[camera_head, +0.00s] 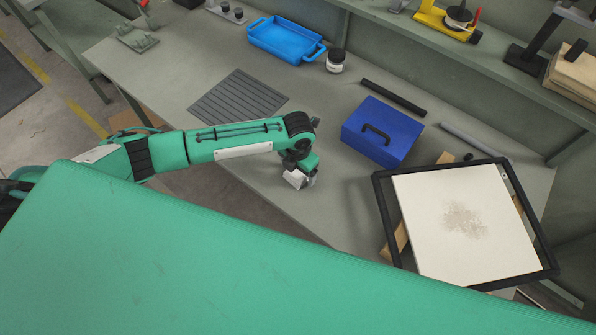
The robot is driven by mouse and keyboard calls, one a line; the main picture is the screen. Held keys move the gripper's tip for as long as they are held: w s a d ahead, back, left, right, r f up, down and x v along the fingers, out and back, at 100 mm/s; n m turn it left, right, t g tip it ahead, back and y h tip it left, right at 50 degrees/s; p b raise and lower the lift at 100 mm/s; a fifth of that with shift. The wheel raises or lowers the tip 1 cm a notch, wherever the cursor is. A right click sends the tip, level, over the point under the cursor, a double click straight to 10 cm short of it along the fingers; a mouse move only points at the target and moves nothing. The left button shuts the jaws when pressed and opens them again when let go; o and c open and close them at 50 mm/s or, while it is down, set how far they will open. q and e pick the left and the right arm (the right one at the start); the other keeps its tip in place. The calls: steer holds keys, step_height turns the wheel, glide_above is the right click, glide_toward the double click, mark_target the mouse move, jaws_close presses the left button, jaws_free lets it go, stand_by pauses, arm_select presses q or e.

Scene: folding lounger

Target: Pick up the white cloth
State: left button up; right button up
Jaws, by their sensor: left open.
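No piece that I can clearly tell as a white cloth shows. The largest white thing is a flat panel (450,205) with a grey-brown smudge, inside a black frame at the right; I cannot tell whether it is cloth or board. My left gripper (299,181) hangs over the front edge of the grey workbench (340,205), left of the frame and apart from it. A small pale patch shows at its tip; its fingers are small and hard to make out. It appears open, with nothing clearly held. My right gripper is out of view.
A blue tray (285,40), a dark-lidded jar (335,61), a ribbed grey mat (238,98) and a black bar (393,98) lie farther back. A large green surface covers the foreground.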

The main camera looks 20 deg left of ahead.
arm_select(q)
steer(key=shift+c, duration=0.5)
steer(key=c, duration=1)
steer(key=shift+o, duration=0.2)
step_height(320, 180, up, 20)
steer(key=b, duration=0.4)
steer(key=o, duration=0.4)
steer(key=shift+c, duration=0.2)
steer(key=c, duration=0.3)
